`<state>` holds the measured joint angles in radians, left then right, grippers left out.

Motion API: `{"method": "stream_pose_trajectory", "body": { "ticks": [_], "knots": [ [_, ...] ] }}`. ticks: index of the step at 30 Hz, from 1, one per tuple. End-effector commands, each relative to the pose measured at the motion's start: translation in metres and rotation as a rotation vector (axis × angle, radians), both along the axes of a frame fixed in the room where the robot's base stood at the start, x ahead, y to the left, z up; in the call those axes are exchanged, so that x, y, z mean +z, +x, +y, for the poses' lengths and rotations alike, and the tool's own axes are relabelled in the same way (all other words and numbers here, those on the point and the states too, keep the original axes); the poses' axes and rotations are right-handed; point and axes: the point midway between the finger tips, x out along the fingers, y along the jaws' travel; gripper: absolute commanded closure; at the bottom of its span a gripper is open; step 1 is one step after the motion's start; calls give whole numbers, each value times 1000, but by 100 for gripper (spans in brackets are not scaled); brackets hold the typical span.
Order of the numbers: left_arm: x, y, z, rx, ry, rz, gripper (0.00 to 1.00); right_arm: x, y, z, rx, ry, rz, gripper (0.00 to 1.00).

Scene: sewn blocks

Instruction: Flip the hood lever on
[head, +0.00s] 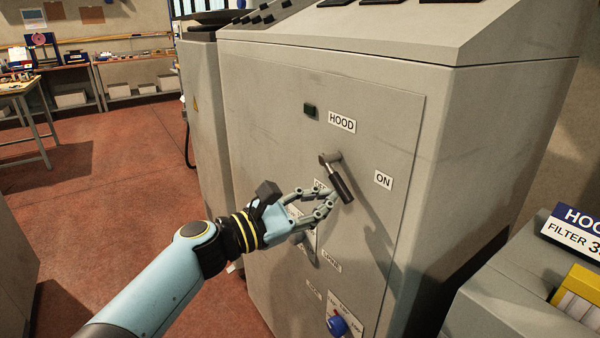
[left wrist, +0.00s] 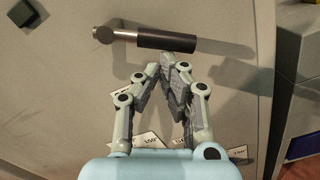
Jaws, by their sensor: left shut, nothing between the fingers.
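The hood lever (head: 340,184) sticks out of the grey cabinet panel under a HOOD label (head: 342,122). Its dark grip points down and slightly right from its metal pivot. The ON label (head: 383,180) is to the right of the lever. My left gripper (head: 332,197) is shut and empty, with its fingertips at the left side of the lever's grip. In the left wrist view the lever (left wrist: 165,41) lies just beyond the fingertips (left wrist: 168,66). Whether they touch it I cannot tell. The gripper partly covers a label left of the lever. My right gripper is not in view.
A dark square indicator (head: 310,111) sits above the lever. A blue knob (head: 337,325) is low on the panel. A grey unit with a HOOD FILTER sign (head: 575,230) stands at the right. The red floor at left is open.

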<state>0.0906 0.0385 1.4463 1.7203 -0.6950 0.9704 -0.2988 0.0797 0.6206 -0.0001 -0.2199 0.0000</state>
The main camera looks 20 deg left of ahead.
Motion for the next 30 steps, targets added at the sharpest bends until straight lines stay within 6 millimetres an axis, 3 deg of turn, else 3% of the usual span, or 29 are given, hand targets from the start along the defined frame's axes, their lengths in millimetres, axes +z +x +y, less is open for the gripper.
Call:
{"method": "stream_pose_trajectory", "body": {
  "ticks": [6, 15, 30],
  "knots": [
    [11, -7, -9, 0, -156, 121, 100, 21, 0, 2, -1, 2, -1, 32],
    [18, -13, -16, 1, -324, 252, 100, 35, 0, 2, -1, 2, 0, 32],
    [23, -16, -20, 0, -320, 250, 100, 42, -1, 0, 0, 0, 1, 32]
  ]
}}
